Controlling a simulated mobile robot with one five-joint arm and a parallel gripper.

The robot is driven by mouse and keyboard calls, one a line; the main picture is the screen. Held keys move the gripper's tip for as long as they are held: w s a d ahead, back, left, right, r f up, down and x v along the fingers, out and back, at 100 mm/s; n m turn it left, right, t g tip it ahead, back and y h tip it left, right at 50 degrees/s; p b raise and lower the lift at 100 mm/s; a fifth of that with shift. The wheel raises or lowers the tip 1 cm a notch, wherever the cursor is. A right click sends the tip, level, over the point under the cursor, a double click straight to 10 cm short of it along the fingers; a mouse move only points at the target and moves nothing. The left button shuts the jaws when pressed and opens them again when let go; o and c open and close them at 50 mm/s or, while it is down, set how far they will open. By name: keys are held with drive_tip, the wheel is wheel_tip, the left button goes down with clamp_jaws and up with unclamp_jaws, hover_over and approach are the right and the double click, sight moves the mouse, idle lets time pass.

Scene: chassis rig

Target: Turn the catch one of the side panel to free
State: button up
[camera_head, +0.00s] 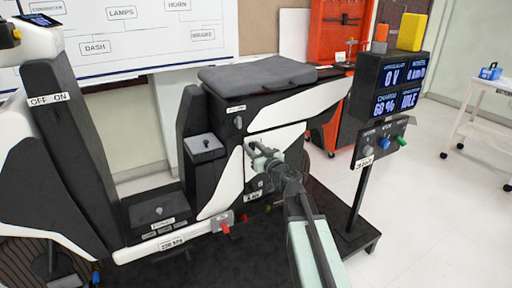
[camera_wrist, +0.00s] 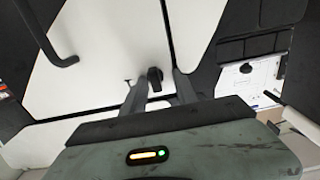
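The catch (camera_wrist: 154,76) is a small black turn-piece on the white side panel (camera_wrist: 105,65), close to a dark seam, in the wrist view. My gripper (camera_wrist: 158,85) has its two grey fingers apart, one on each side of the catch. A gap shows beside the catch, and I cannot tell whether either finger touches it. In the head view my gripper (camera_head: 262,158) is at the white side of the scooter-like chassis, below the grey seat (camera_head: 257,74). My arm hides the catch there.
A black bent handle (camera_wrist: 52,42) stands out from the panel at upper left in the wrist view. A display post (camera_head: 393,84) stands right of the chassis. A red tool cabinet (camera_head: 330,40) is behind. Open floor lies at right.

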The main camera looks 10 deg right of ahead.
drive_tip(key=shift+d, duration=0.2)
clamp_jaws()
drive_tip(key=shift+d, duration=0.15)
drive_tip(key=shift+w+m, duration=0.1)
drive_tip(key=shift+m, duration=0.3)
drive_tip(key=m, duration=0.8)
drive_tip(key=shift+f+m, duration=0.1)
drive_tip(key=shift+m, duration=0.2)
drive_tip(key=shift+d+f+m, duration=0.1)
drive_tip(key=shift+d+m, duration=0.05)
drive_tip(key=shift+m, duration=4.05)
